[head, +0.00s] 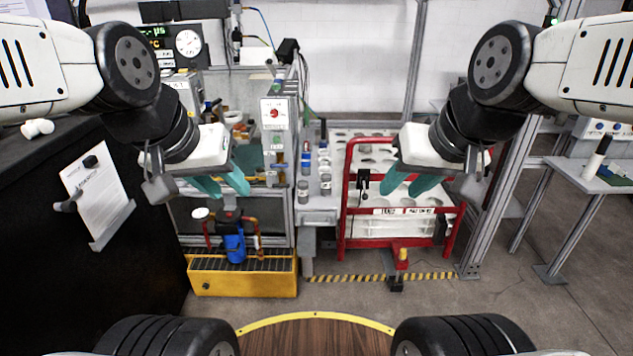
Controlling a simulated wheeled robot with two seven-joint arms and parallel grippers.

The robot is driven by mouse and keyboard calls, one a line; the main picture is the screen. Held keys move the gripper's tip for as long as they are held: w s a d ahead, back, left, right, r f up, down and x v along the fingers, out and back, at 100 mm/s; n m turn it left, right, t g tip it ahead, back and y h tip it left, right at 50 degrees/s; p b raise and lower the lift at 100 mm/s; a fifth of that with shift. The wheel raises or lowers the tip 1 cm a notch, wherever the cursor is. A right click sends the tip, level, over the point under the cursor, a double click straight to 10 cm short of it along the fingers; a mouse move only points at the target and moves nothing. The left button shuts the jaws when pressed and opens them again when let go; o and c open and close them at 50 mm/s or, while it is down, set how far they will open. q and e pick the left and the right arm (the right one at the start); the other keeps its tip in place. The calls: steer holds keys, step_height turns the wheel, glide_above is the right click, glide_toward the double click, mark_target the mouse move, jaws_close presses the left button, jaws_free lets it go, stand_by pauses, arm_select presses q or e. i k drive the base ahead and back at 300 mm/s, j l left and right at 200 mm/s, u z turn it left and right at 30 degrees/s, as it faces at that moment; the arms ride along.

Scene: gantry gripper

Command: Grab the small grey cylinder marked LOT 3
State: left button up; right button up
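Several small grey cylinders stand on a narrow metal bench between the two arms. One grey cylinder (303,191) stands at the bench's front left, and another (326,184) stands just right of it. Their markings are too small to read, so I cannot tell which is LOT 3. My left gripper (221,184) has teal fingers, spread apart and empty, left of the cylinders in the picture. My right gripper (410,183) also has teal fingers, spread apart and empty, right of them in front of the red rack.
A red-framed rack (349,215) with a perforated white top stands right of the bench. A grey box with a red dial (274,113) rises behind left. A yellow grated tray (242,283) with a blue filter unit (233,246) sits low at left. A black cabinet (130,245) is far left.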

mark_target(302, 185)
steer(key=i+l+u, duration=0.75)
steer(key=i, duration=0.15)
steer(key=i+l+u, duration=0.4)
steer(key=l, duration=0.15)
steer(key=k+j, duration=0.05)
